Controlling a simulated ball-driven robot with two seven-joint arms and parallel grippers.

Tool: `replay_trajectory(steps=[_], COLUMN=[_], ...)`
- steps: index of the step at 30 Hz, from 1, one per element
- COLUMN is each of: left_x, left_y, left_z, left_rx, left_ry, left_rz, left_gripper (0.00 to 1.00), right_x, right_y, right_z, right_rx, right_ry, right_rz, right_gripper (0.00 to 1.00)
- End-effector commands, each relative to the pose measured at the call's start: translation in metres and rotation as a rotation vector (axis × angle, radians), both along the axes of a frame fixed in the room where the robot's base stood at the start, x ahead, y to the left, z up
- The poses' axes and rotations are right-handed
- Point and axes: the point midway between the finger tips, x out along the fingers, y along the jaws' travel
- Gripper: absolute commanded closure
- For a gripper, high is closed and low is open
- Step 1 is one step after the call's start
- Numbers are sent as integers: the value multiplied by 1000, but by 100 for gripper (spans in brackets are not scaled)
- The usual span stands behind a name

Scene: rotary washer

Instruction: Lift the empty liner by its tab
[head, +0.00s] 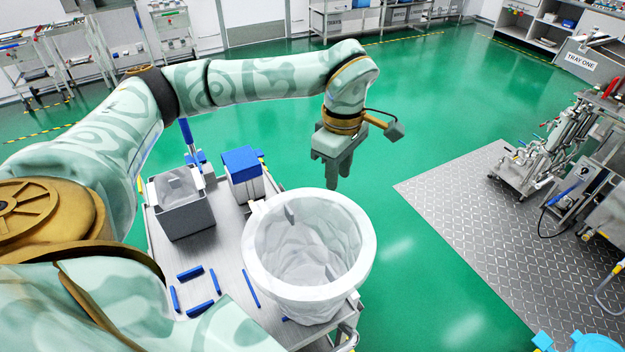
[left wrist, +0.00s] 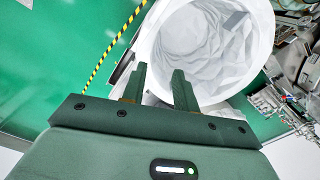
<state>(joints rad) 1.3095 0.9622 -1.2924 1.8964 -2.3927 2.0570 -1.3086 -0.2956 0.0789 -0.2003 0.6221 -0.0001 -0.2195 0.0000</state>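The empty liner (head: 305,255) is a thin, whitish, wrinkled bag inside a round white tub (head: 363,262) on the cart. It also shows in the left wrist view (left wrist: 195,55). A small grey tab (head: 290,213) stands up at the liner's far rim; in the left wrist view the tab (left wrist: 235,20) lies against the inner wall. My left gripper (head: 331,175) is open and empty, fingers pointing down, above and beyond the tub's far rim, apart from the tab. Its two spread fingers show in the left wrist view (left wrist: 160,72). My right gripper is not in view.
Blue strips (head: 190,273) mark the cart top (head: 225,255). Green floor (head: 430,130) is open beyond; a metal floor plate (head: 480,230) and machinery are at right.

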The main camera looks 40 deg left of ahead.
Motion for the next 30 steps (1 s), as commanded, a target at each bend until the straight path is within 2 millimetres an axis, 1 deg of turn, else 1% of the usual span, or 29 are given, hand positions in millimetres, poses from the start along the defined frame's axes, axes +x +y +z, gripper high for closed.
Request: replay_trajectory(steps=[1,3,6,14,18,21,24,29,30], left_x=[-1,-1,0,1,5,5,5,5,5], left_y=[0,0,0,0,3,2,3,3,3], left_z=[-14,-30,-48,-71,-95,-108,-113,-113,-113], left_rx=[-1,0,0,-1,-1,-1,0,0,0], left_ry=[6,5,3,3,4,2,0,0,0], left_rz=[0,-1,0,0,1,-1,0,0,0], left_gripper=[70,70,70,70,70,70,70,70,76], right_x=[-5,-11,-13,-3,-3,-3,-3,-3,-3], right_y=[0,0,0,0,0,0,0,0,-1], right_z=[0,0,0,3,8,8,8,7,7], right_rx=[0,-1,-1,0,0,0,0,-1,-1], right_ry=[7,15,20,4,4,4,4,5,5], right_rz=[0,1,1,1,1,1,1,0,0], right_gripper=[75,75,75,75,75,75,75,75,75])
